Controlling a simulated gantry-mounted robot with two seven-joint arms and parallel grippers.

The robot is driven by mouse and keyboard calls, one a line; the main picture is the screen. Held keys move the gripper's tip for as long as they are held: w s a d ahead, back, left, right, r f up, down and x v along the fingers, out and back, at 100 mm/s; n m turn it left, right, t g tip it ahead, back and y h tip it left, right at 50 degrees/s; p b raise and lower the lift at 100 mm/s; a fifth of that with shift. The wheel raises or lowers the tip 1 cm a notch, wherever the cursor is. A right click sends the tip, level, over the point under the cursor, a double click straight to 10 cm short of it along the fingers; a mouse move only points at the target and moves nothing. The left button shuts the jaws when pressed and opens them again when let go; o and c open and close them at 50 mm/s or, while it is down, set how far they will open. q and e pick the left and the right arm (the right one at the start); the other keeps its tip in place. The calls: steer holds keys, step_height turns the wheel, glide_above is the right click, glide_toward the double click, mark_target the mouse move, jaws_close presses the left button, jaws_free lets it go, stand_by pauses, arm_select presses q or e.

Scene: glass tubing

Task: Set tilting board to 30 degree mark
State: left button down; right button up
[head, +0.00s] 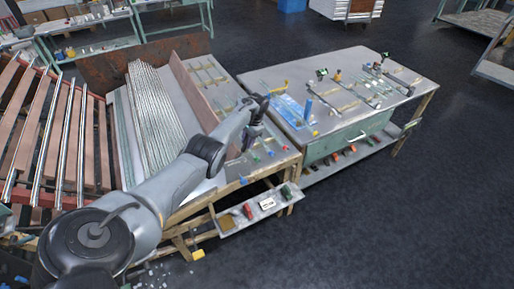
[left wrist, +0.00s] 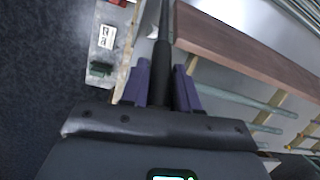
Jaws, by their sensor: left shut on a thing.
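My left gripper (head: 256,104) is at the right side of the near bench, beside the gap to the second bench. In the left wrist view my left gripper (left wrist: 162,85) has its purple fingers shut on a dark rod-like handle (left wrist: 162,45) that runs away from the camera. A long brown board (head: 194,90) stands along the near bench; it also shows in the left wrist view (left wrist: 240,45), to the right of the handle. A light blue board (head: 287,110) lies on the second bench. No degree mark is readable. My right gripper is not in view.
Long glass tubes (head: 152,105) lie left of the brown board. A low shelf (head: 238,222) with small items hangs at the bench front. The second bench (head: 375,65) carries several tools and tubes. The dark floor (head: 400,220) at right is clear.

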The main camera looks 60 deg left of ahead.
arm_select(q)
steer(key=c, duration=0.9)
jaws_free()
steer(key=shift+s+a, duration=0.1)
steer(key=shift+r, duration=0.1)
steer(key=p+v, duration=0.5)
steer(key=v, duration=0.4)
steer(key=shift+p, duration=0.3)
steer(key=shift+p+v, duration=0.3)
steer(key=shift+v, duration=0.55)
